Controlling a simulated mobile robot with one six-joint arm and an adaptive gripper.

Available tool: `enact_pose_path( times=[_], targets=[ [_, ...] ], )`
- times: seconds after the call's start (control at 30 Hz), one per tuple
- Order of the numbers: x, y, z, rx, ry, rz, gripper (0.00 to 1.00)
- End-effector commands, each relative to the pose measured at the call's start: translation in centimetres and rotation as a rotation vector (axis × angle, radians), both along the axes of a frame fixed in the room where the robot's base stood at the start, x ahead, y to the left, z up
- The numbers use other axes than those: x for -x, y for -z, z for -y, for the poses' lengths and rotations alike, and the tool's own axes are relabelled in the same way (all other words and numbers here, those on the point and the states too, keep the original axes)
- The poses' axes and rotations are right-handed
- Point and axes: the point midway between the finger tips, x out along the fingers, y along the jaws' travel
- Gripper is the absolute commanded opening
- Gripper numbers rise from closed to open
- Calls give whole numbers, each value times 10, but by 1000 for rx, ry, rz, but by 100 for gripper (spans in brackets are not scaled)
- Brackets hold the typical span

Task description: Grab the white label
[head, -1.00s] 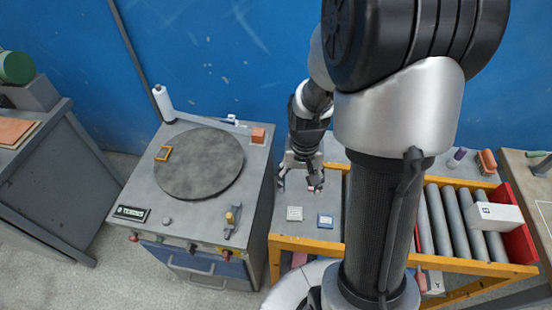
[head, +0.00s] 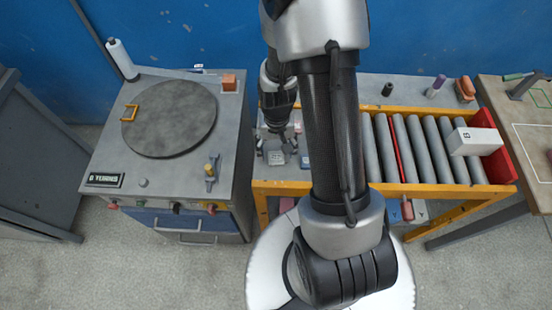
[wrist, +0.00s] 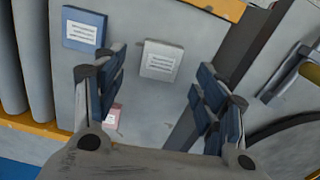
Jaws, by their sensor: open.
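The white label (wrist: 160,60) is a small pale tile with printed lines, lying flat on the grey bench top in the wrist view. It also shows in the head view (head: 277,158), just in front of my gripper (head: 276,148). In the wrist view my gripper (wrist: 158,72) is open and empty, with one finger to each side of the label's near end. The fingers look apart from the label; their height above it is hard to tell. A blue label (wrist: 85,28) lies to its left, and a pink label (wrist: 114,116) lies lower left, partly behind the left finger.
A round grey turntable (head: 168,118) on a cabinet stands left of the bench, with a gap between. A roller conveyor (head: 430,150) with a yellow frame (head: 440,190) and a white box (head: 473,141) is to the right. My arm hides part of the bench.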

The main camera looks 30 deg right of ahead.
Motion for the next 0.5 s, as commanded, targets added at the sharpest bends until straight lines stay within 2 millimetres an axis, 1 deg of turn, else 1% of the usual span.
enact_pose_path(
  times=[0.03, 0.2, 0.3, 0.47, 0.5],
  targets=[
    [1, 11, -1, -1, -1, -4, 65],
    [2, 37, -3, -2, 0, -5, 65],
    [1, 42, -2, -1, 0, -2, 65],
    [1, 40, -2, 0, 0, -1, 65],
    [1, 40, -2, 0, 0, -1, 64]
  ],
)
